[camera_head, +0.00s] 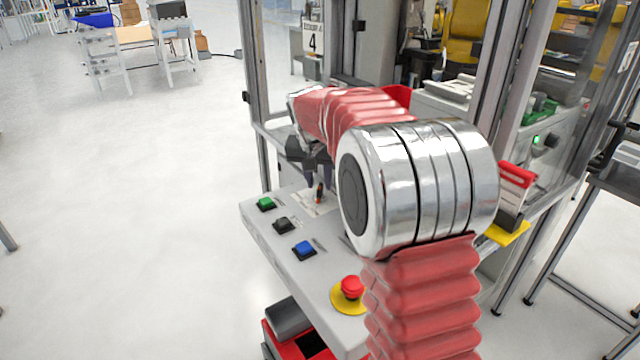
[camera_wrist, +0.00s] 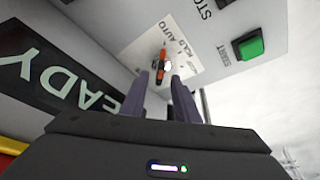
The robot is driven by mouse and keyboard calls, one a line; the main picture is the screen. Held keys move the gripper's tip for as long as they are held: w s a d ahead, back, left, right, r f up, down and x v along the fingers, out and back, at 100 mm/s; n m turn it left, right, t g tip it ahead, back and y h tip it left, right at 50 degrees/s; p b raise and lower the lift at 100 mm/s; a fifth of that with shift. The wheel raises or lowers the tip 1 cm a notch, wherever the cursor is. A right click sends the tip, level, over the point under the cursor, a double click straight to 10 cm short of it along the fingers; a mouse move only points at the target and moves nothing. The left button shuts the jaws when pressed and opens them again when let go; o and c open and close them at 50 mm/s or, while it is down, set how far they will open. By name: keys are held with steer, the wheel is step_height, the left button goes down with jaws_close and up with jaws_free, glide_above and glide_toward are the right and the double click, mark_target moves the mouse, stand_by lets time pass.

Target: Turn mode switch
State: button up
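The mode switch (camera_head: 319,192) is a small black knob with an orange-red mark on a white label plate on the grey control panel (camera_head: 262,226). In the wrist view the switch (camera_wrist: 161,62) shows between and just beyond my fingertips, with printed words such as "AUTO" and "HOLD" beside it. My gripper (camera_head: 318,178) points down at the switch. Its two dark fingers (camera_wrist: 160,82) are apart, with gaps to the knob visible on both sides. I cannot tell exactly how far the tips are from the panel.
Green (camera_head: 266,204), black (camera_head: 283,224) and blue (camera_head: 304,249) push buttons line the panel's left side. A red emergency stop (camera_head: 351,288) on a yellow base is nearer. A framed glass cell (camera_head: 258,90) stands behind. My arm hides the panel's right part.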

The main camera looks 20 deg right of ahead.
steer(key=shift+x, duration=0.9)
jaws_close()
